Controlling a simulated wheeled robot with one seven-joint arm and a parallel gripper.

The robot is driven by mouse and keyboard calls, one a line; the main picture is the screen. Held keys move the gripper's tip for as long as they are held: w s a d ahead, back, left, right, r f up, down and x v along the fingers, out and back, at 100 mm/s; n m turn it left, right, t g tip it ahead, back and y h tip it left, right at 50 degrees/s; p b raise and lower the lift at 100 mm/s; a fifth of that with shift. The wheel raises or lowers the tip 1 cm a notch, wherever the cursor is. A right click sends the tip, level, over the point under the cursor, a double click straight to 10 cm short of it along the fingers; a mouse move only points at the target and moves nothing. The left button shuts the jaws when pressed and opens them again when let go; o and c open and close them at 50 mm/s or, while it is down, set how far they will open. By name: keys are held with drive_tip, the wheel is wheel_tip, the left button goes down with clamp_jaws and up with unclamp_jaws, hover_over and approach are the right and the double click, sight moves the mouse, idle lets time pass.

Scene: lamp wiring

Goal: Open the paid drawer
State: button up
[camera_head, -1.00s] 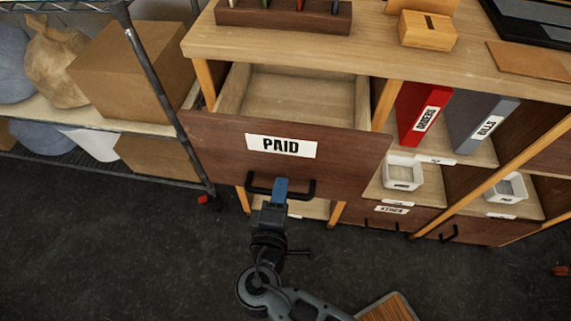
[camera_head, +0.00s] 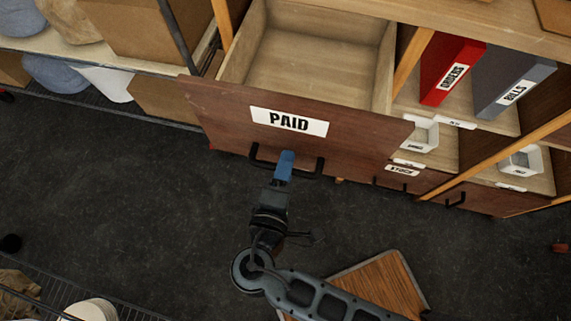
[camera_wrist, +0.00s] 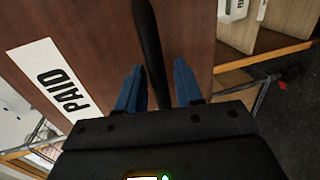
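The paid drawer (camera_head: 230,115) has a dark wooden front with a white PAID label (camera_head: 289,121) and stands pulled well out of the desk. Its empty-looking interior (camera_head: 315,60) shows from above. A black bar handle (camera_head: 310,174) is on its front, and the bar also shows in the wrist view (camera_wrist: 149,40). My gripper (camera_head: 286,160) is at the middle of the handle. In the wrist view its two blue fingers (camera_wrist: 159,75) stand apart on either side of the bar, with a visible gap on the right side. The lower finger is hidden in the head view.
Red (camera_head: 452,70) and grey (camera_head: 510,75) binders stand in the desk's right bay, above white bins and the STOCK drawer (camera_head: 400,177). A metal shelf with boxes (camera_head: 130,30) is at left. A wooden board (camera_head: 385,280) lies near my arm. The dark floor is mostly clear.

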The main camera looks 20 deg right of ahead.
drive_tip(key=b+v, duration=0.1)
drive_tip(key=v, duration=0.6)
drive_tip(key=shift+s+a, duration=0.25)
drive_tip(key=shift+s, duration=0.1)
idle(0.4)
drive_tip(key=s+d+f+m+g+y, duration=0.2)
drive_tip(key=s+d+f+g+y, duration=0.3)
drive_tip(key=s+f+y, duration=0.4)
drive_tip(key=s+d+r+m+t, duration=0.2)
drive_tip(key=d+r+m, duration=0.1)
drive_tip(key=r, duration=0.5)
drive_tip(key=s+d+r+m+t, duration=0.3)
drive_tip(key=d+r, duration=0.2)
drive_tip(key=r, duration=0.3)
drive_tip(key=s+d+r+m+t, duration=0.2)
drive_tip(key=d+r, duration=0.1)
drive_tip(key=r, duration=0.5)
drive_tip(key=shift+s+d+m, duration=0.35)
drive_tip(key=shift+d+m, duration=0.05)
